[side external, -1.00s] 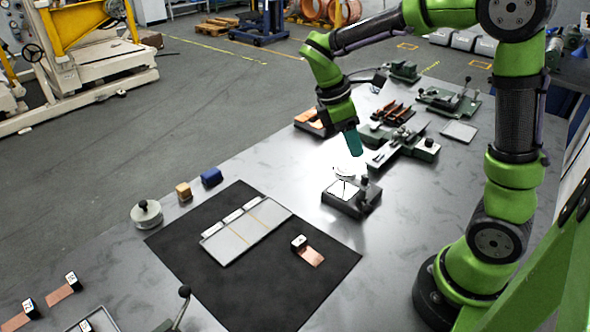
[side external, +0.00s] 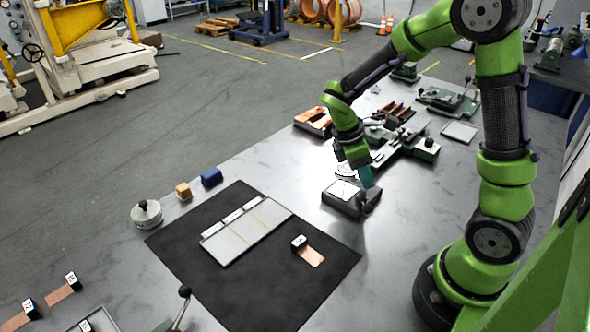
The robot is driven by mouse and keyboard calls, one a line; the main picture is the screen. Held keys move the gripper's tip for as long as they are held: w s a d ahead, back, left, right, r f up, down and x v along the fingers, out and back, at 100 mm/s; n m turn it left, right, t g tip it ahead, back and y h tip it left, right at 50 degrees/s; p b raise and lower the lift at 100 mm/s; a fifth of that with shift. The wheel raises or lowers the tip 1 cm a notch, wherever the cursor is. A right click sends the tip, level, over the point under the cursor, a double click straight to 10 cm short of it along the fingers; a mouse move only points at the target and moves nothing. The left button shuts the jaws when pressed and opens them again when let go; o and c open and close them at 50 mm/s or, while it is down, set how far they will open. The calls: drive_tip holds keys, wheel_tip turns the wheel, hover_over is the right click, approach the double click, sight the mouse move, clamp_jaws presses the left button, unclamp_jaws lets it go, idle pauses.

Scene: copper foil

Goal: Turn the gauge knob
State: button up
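The gauge (side external: 340,200) is a low dark grey block with a bright white top plate, standing on the metal table just beyond the black mat. My gripper (side external: 369,182), with teal fingers, points down at the right end of the gauge, at the spot of its small dark upright knob. The fingers hide most or all of the knob. The fingertips look level with the knob, but contact cannot be made out. The gap between the fingers does not show from this side.
A black mat (side external: 225,285) holds a pale three-part panel (side external: 245,232) and a copper strip (side external: 311,257) with a small white-topped block. A round lidded pot (side external: 146,214), a tan block (side external: 183,190) and a blue block (side external: 211,177) stand to the left. Green-based tools lie behind the gauge.

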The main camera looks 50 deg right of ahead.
clamp_jaws()
drive_tip(key=shift+m, duration=0.4)
drive_tip(key=m, duration=0.2)
drive_tip(key=m+g+y, duration=0.1)
drive_tip(key=m, duration=0.1)
drive_tip(key=shift+w+d+y, duration=0.1)
drive_tip(key=shift+w+y, duration=0.05)
drive_tip(key=shift+y, duration=0.15)
drive_tip(key=m+y, duration=0.1)
drive_tip(key=m, duration=0.3)
drive_tip(key=shift+d+m+y, duration=0.1)
drive_tip(key=shift+m+y, duration=0.2)
drive_tip(key=shift+y, duration=0.1)
drive_tip(key=m, duration=0.2)
drive_tip(key=m+y, duration=0.1)
drive_tip(key=m, duration=0.1)
drive_tip(key=shift+d+y, duration=0.15)
drive_tip(key=shift+y, duration=0.15)
drive_tip(key=shift+m+t+y, duration=0.4)
drive_tip(key=shift+m+y, duration=0.1)
drive_tip(key=shift+m, duration=1.6)
drive_tip(key=shift+d, duration=0.1)
